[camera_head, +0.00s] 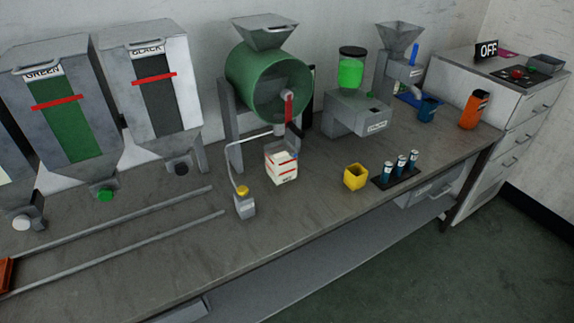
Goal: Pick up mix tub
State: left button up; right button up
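A white tub with red bands and small dark lettering, likely the mix tub (281,169), stands upright on the grey workbench (330,215). It sits below the front of a green drum mixer (262,88) with a grey hopper on top. The tub's top edge is close under the mixer's spout and red lever, and its contents are hard to make out. Neither of my grippers shows in this view.
A grey box with a yellow button (244,203) stands left of the tub. Two rails (130,245) run along the left bench. A green-filled dispenser (351,90) stands behind.

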aim_at(281, 162)
jog(key=u, duration=1.6)
jog(key=z, duration=1.6)
jog(key=i+l+u, duration=0.1)
jog(key=u, duration=0.65)
jog(key=i+l+u, duration=0.1)
jog(key=l+u, duration=0.35)
jog(key=l, duration=0.65)
jog(key=k+l+u, duration=0.1)
jog(key=l+u, duration=0.35)
jog(key=l, duration=0.6)
